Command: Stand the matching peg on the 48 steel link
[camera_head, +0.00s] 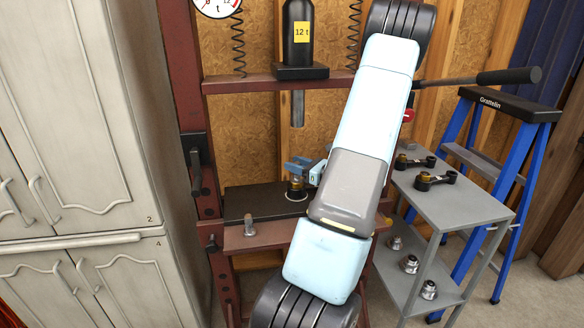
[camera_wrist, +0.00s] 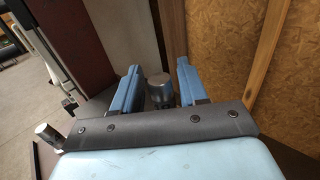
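My gripper (camera_head: 302,168) is over the press bed, under the press's steel ram. In the wrist view its two blue fingers (camera_wrist: 157,85) are apart, with a grey steel cylinder (camera_wrist: 158,88) between them. Narrow gaps seem to show beside the cylinder; no firm contact is visible. Under the fingers in the head view is a small dark and brass-coloured piece (camera_head: 295,186) at a pale ring on the bed. A steel peg (camera_head: 248,226) stands upright on the front beam at left; a similar cylinder (camera_wrist: 48,132) shows in the wrist view. No number 48 is readable.
Two dark links with brass-coloured bushings (camera_head: 415,161) (camera_head: 436,180) lie on the grey side table (camera_head: 470,207). Several steel pieces (camera_head: 410,264) sit on its lower shelf. The press frame (camera_head: 192,80), cabinet (camera_head: 70,120) and blue stepladder (camera_head: 520,190) bound the space. My arm hides the middle.

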